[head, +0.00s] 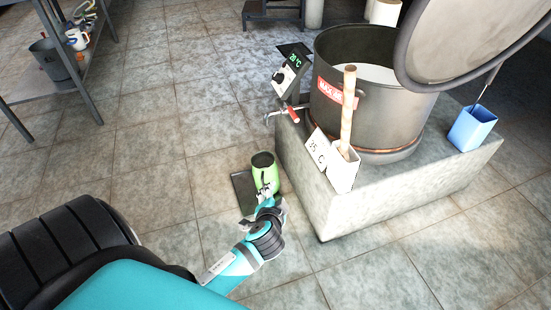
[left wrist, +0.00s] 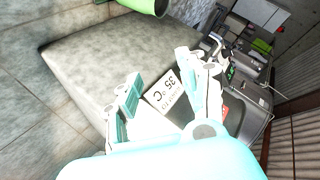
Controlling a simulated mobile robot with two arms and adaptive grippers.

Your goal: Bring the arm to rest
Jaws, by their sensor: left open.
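My left gripper (head: 266,198) is in front of the lower part of a green jug (head: 263,172) in the head view. In the left wrist view the left gripper (left wrist: 163,82) is open, with nothing between its fingers. There the jug (left wrist: 146,5) is cut off at the top edge, apart from the fingers. In the head view the jug stands upright on a dark slab (head: 242,190) beside the tank's plinth. The inside of the jug looks dark; I cannot tell what it holds. My right gripper is not in view.
A grey plinth (head: 390,205) carries the round metal tank (head: 385,125), its raised lid (head: 465,40) and a blue container (head: 472,130). A red-handled tap (head: 292,115) sticks out above the jug. A "35 °C" card (head: 317,150) stands on the plinth.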

